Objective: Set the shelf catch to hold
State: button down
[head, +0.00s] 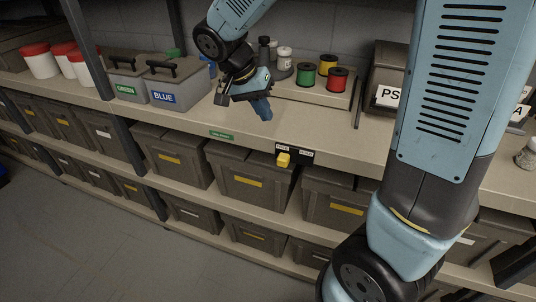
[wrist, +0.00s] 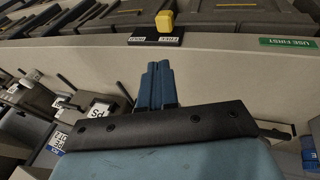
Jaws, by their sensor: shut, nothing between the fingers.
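The shelf catch is a yellow knob (head: 283,160) on the front edge of the upper shelf, below a black label plate (head: 294,149) with two small white labels. The knob sits at the left label, which seems to read FREE; the right one seems to read HOLD. In the wrist view, seen upside down, the knob (wrist: 165,21) stands at the right end of the plate (wrist: 155,40). My gripper (head: 265,112) is over the upper shelf, behind and left of the catch, apart from it. Its blue fingers (wrist: 158,68) are together and empty.
A grey BLUE box (head: 178,82) and a GREEN box (head: 128,78) stand left of my gripper. A tray (head: 300,93) with coloured spools lies behind it. Grey bins (head: 250,165) fill the shelf below the catch.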

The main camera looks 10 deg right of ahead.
aim_at(283, 160)
jog(key=w+a+f+m+h, duration=0.1)
jog(key=w+a+f+h, duration=0.1)
jog(key=a+f, duration=0.5)
jog(key=shift+w+a+f+m+h, duration=0.2)
jog(key=shift+a+m+h, duration=0.15)
jog(key=shift+a, duration=0.25)
jog(key=s+d+f, duration=0.1)
jog(key=d+f, duration=0.7)
jog(key=d, duration=0.1)
jog(key=shift+s+d, duration=0.15)
jog(key=shift+d, duration=0.1)
